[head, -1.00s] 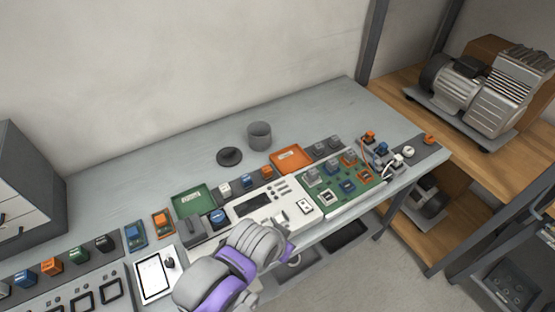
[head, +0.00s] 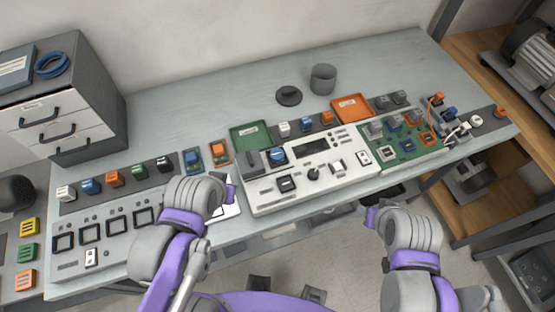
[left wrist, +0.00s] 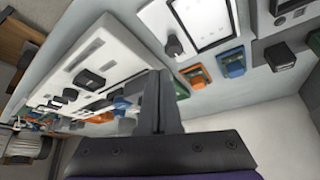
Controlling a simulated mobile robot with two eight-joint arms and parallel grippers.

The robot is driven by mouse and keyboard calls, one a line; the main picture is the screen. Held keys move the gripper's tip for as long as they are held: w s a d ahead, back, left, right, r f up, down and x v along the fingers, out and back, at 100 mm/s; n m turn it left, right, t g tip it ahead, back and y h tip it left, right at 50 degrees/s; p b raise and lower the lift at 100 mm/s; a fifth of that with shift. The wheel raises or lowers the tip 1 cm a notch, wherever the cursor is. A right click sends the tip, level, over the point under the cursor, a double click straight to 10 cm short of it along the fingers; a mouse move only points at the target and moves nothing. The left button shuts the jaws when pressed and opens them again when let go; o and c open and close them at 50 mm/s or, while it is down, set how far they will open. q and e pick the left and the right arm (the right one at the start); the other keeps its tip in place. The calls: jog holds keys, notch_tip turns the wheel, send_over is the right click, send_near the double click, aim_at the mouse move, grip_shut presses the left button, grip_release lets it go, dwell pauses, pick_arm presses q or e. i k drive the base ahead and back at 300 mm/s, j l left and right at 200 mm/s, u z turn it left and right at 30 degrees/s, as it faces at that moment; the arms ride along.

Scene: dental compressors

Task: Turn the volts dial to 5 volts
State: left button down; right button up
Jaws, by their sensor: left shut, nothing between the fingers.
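No volts marking is readable, so I cannot tell for certain which control is the volts dial. A dark knob (left wrist: 174,46) stands beside a framed screen on a small white panel (left wrist: 151,18) in the left wrist view; my left arm hides it in the head view. The larger white console (head: 345,166) has a dark knob (head: 313,173) and a blue round part (head: 277,155). My left gripper (head: 232,188) is shut and empty, above the small panel, left of the console; it also shows in the left wrist view (left wrist: 160,82). My right gripper (head: 368,212) is in front of the bench edge; its jaws are unclear.
A green tray (head: 250,136), an orange tray (head: 350,107) and a green circuit board (head: 408,142) lie around the console. Small coloured blocks line the bench. A grey drawer cabinet (head: 90,88) stands at left. The bench's back strip is mostly clear.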

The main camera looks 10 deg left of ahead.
aim_at(313, 175)
jog(key=k+l+u, duration=0.1)
jog(key=l+u, duration=0.2)
jog(key=u, duration=0.15)
jog(key=k+l+u, duration=0.1)
jog(key=l+u, duration=0.15)
jog(key=u, duration=0.25)
